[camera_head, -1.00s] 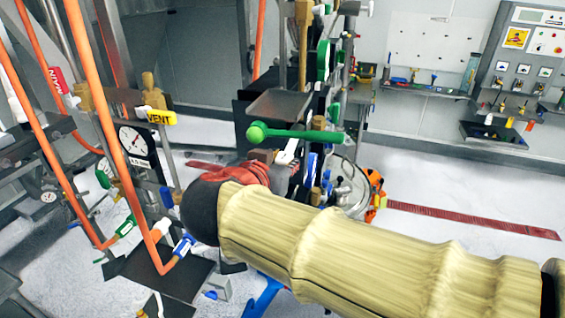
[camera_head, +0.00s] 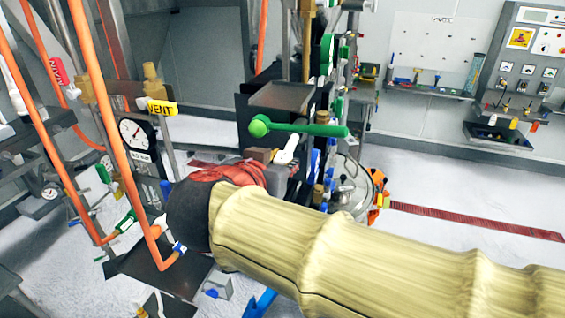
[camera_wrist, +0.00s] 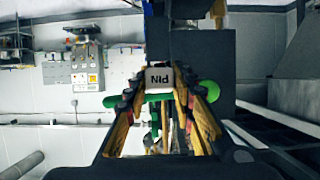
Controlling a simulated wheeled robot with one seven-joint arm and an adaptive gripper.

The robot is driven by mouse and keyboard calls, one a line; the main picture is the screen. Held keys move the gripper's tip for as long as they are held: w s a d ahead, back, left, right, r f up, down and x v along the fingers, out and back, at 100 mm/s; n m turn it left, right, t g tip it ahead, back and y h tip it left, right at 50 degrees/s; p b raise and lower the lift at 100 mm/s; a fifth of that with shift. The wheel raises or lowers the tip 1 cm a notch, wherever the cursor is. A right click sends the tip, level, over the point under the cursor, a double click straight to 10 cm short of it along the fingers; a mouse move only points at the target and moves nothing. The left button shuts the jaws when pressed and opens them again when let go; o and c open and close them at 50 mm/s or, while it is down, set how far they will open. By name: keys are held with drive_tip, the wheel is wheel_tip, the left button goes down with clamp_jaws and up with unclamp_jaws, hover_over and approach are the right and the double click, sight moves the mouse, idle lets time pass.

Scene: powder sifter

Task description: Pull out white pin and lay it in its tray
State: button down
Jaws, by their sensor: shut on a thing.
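The white pin shows in the wrist view as a white block marked PIN (camera_wrist: 160,78), seen upside down. My gripper (camera_wrist: 162,88) is shut on it, with a yellow-and-black finger on each side. In the head view a white handle-like piece (camera_head: 288,148), probably the pin, shows just beyond my red-wrapped wrist.
A green lever with a ball end (camera_head: 300,129) crosses just above the pin. Orange pipes (camera_head: 110,120), a gauge (camera_head: 137,133) and a yellow VENT tag (camera_head: 162,107) stand at left. A dark plate (camera_head: 165,262) lies below. Open floor (camera_head: 440,190) is at right.

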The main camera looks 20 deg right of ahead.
drive_tip(key=shift+s+a+b, duration=0.55)
drive_tip(key=shift+s+b, duration=0.2)
drive_tip(key=shift+s+a+b, duration=0.55)
drive_tip(key=shift+s+b, duration=0.2)
idle(0.5)
drive_tip(key=shift+s+a+b, duration=0.55)
drive_tip(key=shift+s+b, duration=0.05)
drive_tip(key=shift+s, duration=0.2)
drive_tip(key=shift+s+a+b, duration=0.6)
drive_tip(key=shift+s+b, duration=0.05)
drive_tip(key=shift+s, duration=0.15)
drive_tip(key=shift+s+a+b, duration=0.55)
drive_tip(key=shift+s+b, duration=0.05)
drive_tip(key=shift+s, duration=0.2)
drive_tip(key=shift+r, duration=0.1)
